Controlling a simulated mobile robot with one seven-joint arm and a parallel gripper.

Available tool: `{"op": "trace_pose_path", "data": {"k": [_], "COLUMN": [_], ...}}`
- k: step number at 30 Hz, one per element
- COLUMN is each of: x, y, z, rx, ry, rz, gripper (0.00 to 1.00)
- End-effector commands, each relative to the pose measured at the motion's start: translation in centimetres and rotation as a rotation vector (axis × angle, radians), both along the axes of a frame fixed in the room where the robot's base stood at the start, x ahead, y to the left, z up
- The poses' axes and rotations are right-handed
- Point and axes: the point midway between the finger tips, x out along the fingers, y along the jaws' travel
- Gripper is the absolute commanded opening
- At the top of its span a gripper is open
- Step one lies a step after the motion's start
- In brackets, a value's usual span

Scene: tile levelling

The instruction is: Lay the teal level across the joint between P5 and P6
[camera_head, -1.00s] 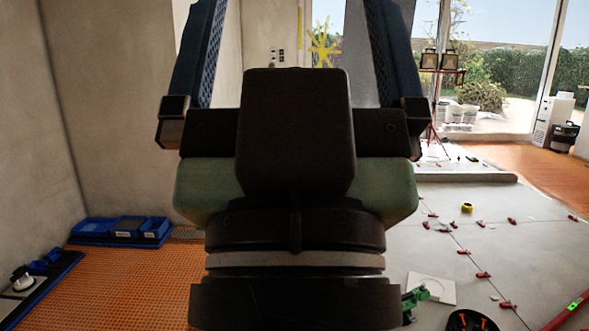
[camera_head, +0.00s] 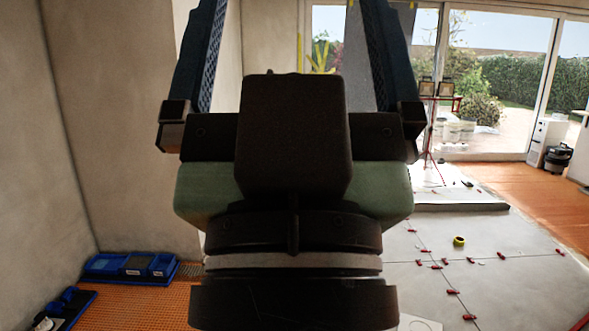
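My gripper (camera_head: 290,12) fills the middle of the head view, pointing up, with its two blue ribbed fingers wide apart. The fingertips reach the top edge of the picture. Nothing shows between the fingers. Large pale grey tiles (camera_head: 500,272) lie on the floor at the lower right, with red clips (camera_head: 453,292) along their joints. No P5 or P6 marking can be read. My arm hides the floor straight ahead.
A yellow ring (camera_head: 459,241) lies on the tiles. Blue trays (camera_head: 130,267) stand on orange flooring (camera_head: 150,300) at the left, near the wall. A red work-light stand (camera_head: 432,140), a white machine (camera_head: 545,138) and glass doors are at the back right.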

Motion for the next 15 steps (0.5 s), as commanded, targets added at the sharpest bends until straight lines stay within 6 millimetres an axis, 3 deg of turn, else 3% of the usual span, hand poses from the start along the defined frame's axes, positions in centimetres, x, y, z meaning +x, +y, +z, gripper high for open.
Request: {"op": "trace_pose_path", "data": {"k": [1,6,15], "x": [0.0,0.0,0.0], "y": [0.0,0.0,0.0], "z": [3.0,6.1,7.0], "rx": [0.0,0.0,-0.001], "ry": [0.0,0.0,0.0], "rz": [0.0,0.0,0.001], "gripper": [1.0,1.0,1.0]}}
